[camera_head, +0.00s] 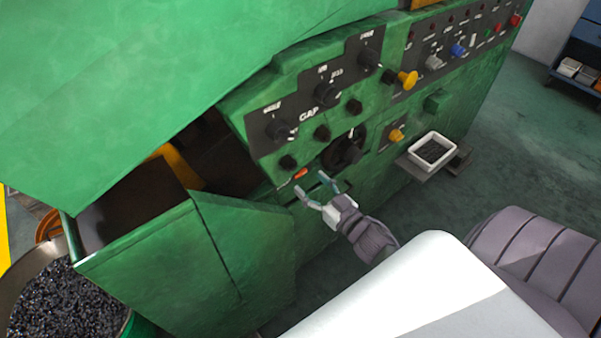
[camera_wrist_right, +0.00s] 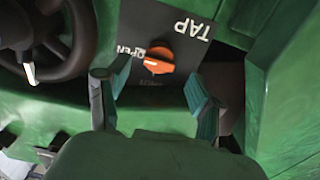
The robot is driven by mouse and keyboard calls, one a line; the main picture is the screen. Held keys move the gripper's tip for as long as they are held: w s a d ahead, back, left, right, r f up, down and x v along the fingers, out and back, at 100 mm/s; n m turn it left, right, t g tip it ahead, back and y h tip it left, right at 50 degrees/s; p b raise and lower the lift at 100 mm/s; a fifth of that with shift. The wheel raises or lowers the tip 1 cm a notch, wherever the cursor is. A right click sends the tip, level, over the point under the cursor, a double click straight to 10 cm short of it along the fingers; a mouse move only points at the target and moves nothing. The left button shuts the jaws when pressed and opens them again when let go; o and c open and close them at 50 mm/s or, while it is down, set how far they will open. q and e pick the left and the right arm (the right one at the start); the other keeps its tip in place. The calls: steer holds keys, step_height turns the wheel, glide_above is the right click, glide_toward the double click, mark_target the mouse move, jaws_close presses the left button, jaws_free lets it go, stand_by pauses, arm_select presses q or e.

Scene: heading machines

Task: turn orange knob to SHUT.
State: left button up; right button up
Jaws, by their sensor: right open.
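The orange knob (camera_wrist_right: 158,55) sits on a dark plate (camera_wrist_right: 172,22) lettered TAP, with OPEN beside it on the left; lettering below it is partly hidden. The knob's white mark points left, toward OPEN. In the head view the orange knob (camera_head: 300,174) is small, low on the green machine's front. My right gripper (camera_head: 311,192) is open, just in front of and below the knob. In the wrist view its two fingers (camera_wrist_right: 155,92) stand apart on either side of and below the knob, and nothing is between them. My left gripper is not in view.
A black handwheel (camera_head: 344,150) is right of the knob, and also shows at the wrist view's left (camera_wrist_right: 50,40). Black knobs (camera_head: 326,93) and a yellow knob (camera_head: 407,80) are above. A white tray (camera_head: 433,149) sits on a ledge at right. A green wall (camera_wrist_right: 285,90) borders the wrist view's right.

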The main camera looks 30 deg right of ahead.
mark_target(301, 173)
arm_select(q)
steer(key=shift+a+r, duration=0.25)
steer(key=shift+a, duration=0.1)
arm_select(e)
steer(key=w, duration=0.5)
steer(key=shift+a, duration=0.15)
steer(key=shift+s, duration=0.1)
steer(key=c, duration=1.1)
steer(key=shift+c, duration=0.2)
